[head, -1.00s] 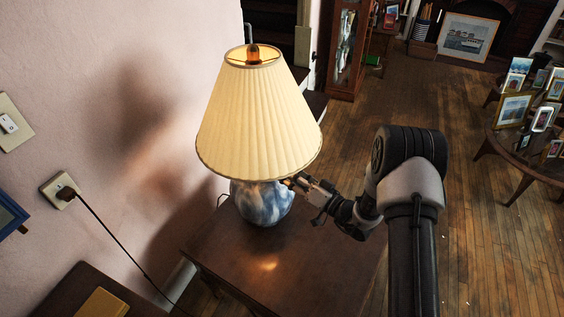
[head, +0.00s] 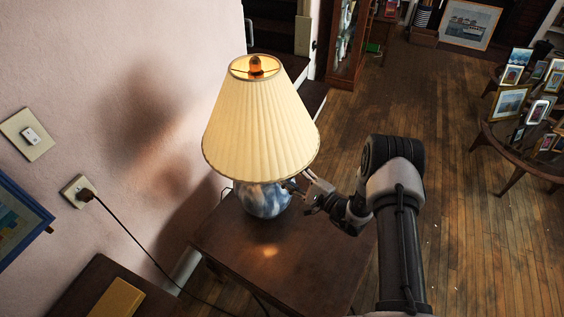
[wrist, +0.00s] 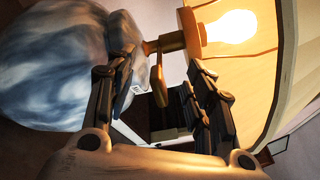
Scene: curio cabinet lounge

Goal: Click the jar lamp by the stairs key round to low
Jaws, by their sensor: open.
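The jar lamp has a lit, pleated cream shade (head: 261,125) over a blue-and-white jar body (head: 262,201), upright on a small dark table. My gripper (head: 298,187) is at the right of the jar, under the shade's lower edge. In the wrist view, the jar (wrist: 55,65) fills the left and the bulb (wrist: 230,27) glows at upper right beside a brass socket (wrist: 183,38). The flat brass key (wrist: 156,80) hangs between the two open fingers of my gripper (wrist: 166,88), with gaps visible on both sides. Its setting cannot be told.
The table (head: 300,255) has bare top in front of the lamp. A wall outlet (head: 77,192) with a plugged cord and a light switch (head: 30,135) are at left. A round table (head: 515,150) with several framed photos stands at right. Wooden floor lies between.

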